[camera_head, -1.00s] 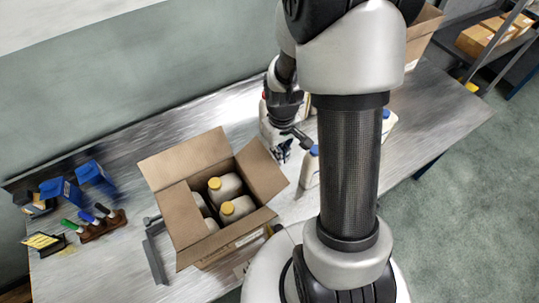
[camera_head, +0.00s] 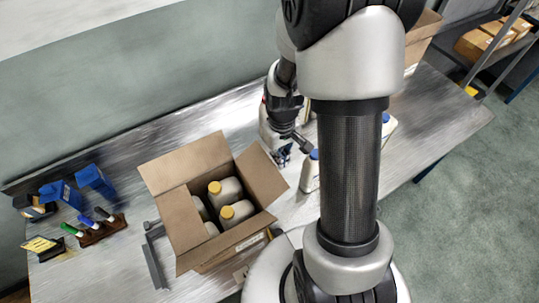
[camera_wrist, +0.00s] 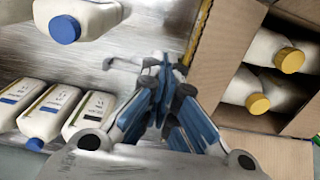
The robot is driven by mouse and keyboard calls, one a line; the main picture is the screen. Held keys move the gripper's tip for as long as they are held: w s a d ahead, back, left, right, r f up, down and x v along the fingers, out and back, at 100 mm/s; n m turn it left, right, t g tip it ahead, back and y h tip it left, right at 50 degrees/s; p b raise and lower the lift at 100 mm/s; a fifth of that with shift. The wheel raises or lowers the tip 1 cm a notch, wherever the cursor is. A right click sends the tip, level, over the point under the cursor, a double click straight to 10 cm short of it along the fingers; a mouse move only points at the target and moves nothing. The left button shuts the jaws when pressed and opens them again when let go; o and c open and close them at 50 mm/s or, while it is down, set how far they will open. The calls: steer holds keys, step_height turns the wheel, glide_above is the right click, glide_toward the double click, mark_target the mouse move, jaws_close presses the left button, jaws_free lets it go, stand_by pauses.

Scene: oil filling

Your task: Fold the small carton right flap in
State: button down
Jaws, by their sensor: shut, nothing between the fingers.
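The small carton (camera_head: 222,253) stands open on the table with yellow-capped bottles (camera_head: 225,190) inside. Its flaps are spread outward. The right flap (camera_head: 262,174) leans out to the right, toward my gripper (camera_head: 287,152). My gripper is shut and empty, just beyond and to the right of that flap. In the wrist view, my closed blue-padded fingers (camera_wrist: 160,82) are left of the brown flap (camera_wrist: 228,45), with the bottles (camera_wrist: 258,103) beyond it. I cannot tell whether the fingertips touch the flap.
Blue-capped white bottles (camera_wrist: 75,20) stand close around my gripper. Another carton (camera_head: 422,35) is at the back right. At the left lie blue boxes (camera_head: 95,177) and a brown holder with markers (camera_head: 100,229). A grey bracket (camera_head: 154,262) lies by the carton's left side.

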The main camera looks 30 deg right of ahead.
steer(key=s+a, duration=0.2)
steer(key=a, duration=1.3)
steer(key=shift+a+b, duration=0.2)
steer(key=shift+b, duration=0.25)
steer(key=shift+f, duration=0.15)
step_height(320, 180, up, 11)
steer(key=w+a+p, duration=0.1)
steer(key=a+p, duration=0.1)
steer(key=p, duration=0.6)
steer(key=shift+w+p, duration=0.15)
steer(key=shift+p, duration=0.2)
